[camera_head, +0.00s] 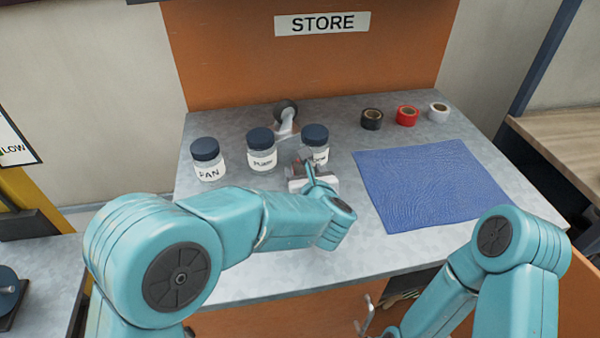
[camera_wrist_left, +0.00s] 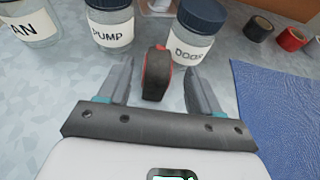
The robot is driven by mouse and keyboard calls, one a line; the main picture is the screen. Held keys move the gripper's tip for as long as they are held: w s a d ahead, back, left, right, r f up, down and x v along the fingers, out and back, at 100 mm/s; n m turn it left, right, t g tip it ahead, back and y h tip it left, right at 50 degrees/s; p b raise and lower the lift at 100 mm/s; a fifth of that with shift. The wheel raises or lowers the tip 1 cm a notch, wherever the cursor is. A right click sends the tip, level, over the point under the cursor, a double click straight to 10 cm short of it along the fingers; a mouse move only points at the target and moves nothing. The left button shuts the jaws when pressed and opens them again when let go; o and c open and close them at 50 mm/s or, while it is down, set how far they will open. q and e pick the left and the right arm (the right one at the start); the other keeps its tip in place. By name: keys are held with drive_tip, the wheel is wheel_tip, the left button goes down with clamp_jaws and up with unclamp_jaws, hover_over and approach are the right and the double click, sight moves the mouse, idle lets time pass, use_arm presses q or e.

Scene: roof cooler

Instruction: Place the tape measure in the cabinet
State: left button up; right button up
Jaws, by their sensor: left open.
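The tape measure, black with red edges, stands on the grey bench in the left wrist view (camera_wrist_left: 157,73). My left gripper (camera_wrist_left: 155,88) is open, with one finger on each side of it and a gap to both. In the head view my left gripper (camera_head: 311,168) is over the bench in front of the jars, and its arm and hand mostly hide the tape measure. An orange cabinet front (camera_head: 290,318) shows under the bench, with a dark opening (camera_head: 408,288) at its right. My right gripper (camera_head: 372,318) is low in front of it; its jaw state is unclear.
Three dark-lidded jars stand close behind the left gripper: FAN (camera_head: 208,160), PUMP (camera_head: 261,150) and DOOR (camera_wrist_left: 192,38). Black (camera_head: 371,119), red (camera_head: 407,116) and white (camera_head: 438,113) tape rolls sit at the back right. A blue mat (camera_head: 420,185) covers the right.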

sight(301, 168)
use_arm(q)
drive_tip(key=p+x, duration=0.1)
drive_tip(key=x, duration=0.4)
drive_tip(key=shift+w+f, duration=0.2)
drive_tip(key=shift+f, duration=0.05)
drive_tip(key=shift+s+r, duration=0.1)
drive_tip(key=shift+s, duration=0.05)
drive_tip(key=shift+c, duration=0.9)
clamp_jaws()
